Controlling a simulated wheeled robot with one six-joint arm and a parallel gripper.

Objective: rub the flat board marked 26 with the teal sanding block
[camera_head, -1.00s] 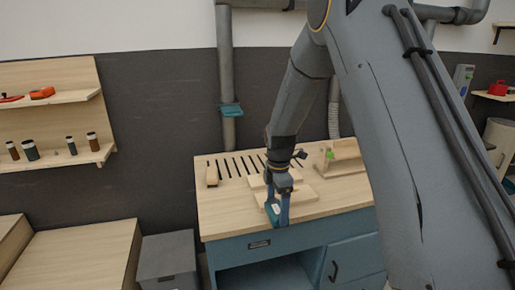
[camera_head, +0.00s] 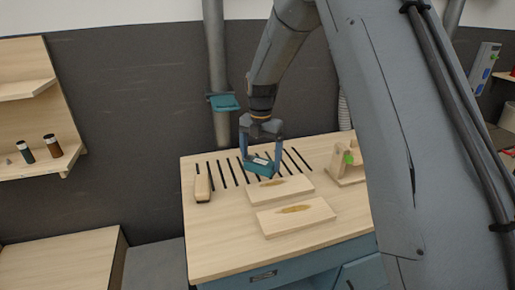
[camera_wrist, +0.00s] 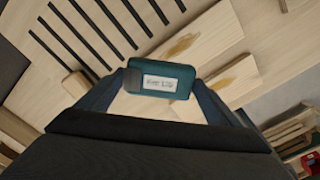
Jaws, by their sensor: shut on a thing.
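My gripper (camera_head: 260,150) is shut on the teal sanding block (camera_head: 259,167), with a finger at each end. The block has a pale label, seen up close in the wrist view (camera_wrist: 160,82) but too blurred to read. It appears held above the slotted part of the bench, behind the far flat board (camera_head: 267,194). The near flat board (camera_head: 280,225) lies in front of that one. Both pale wooden boards have a brownish patch on top. I cannot read a 26 on either board.
The bench top (camera_head: 225,240) has dark slots at the back. A small wooden block (camera_head: 202,188) lies at its left, and a wooden form with a green part (camera_head: 348,159) stands at its right. The front left of the bench is clear.

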